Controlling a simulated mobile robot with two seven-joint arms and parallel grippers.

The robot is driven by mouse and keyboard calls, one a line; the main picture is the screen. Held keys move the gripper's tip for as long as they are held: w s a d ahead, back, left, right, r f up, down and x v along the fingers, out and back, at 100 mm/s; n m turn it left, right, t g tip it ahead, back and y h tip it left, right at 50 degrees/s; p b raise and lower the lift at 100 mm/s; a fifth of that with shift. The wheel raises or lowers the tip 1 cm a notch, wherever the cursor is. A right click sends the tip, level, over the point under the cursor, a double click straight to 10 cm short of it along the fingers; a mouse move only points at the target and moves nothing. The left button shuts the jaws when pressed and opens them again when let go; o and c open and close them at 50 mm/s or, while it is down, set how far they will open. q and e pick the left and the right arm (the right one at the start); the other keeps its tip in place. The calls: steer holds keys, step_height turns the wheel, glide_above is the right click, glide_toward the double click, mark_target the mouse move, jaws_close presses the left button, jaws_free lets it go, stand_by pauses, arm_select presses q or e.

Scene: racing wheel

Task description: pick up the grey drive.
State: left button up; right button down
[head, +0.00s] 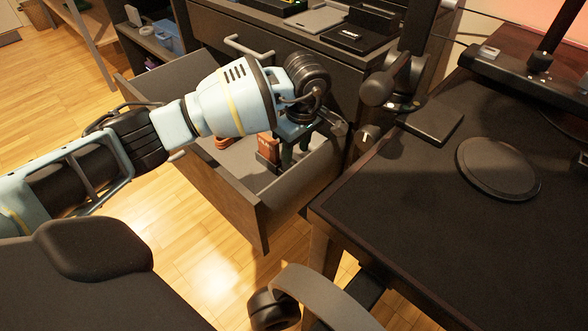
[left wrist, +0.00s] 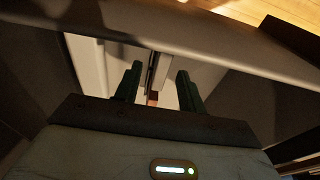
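My left gripper (head: 295,155) reaches down into an open grey drawer (head: 235,200) under the cabinet. Its two dark green fingers point into the drawer. In the left wrist view the gripper (left wrist: 157,82) is open, with a clear gap between its fingers. A narrow grey upright strip (left wrist: 153,70) shows between and beyond the fingers; I cannot tell whether it is the grey drive. No grey drive can be made out for certain in the head view, where the arm and gripper cover part of the drawer. My right gripper is not in view.
A reddish-brown box (head: 268,147) and an orange item (head: 224,141) are in the drawer beside the gripper. The dark desk (head: 420,220) at right carries a flat black box (head: 434,121) and a round pad (head: 498,168). The drawer walls stand close around the gripper.

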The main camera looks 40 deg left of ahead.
mark_target(294, 155)
arm_select(q)
steer(key=f, duration=0.1)
steer(key=f+b, duration=0.1)
steer(key=f, duration=0.1)
steer(key=a+f+b, duration=0.1)
steer(key=f, duration=0.1)
jaws_close()
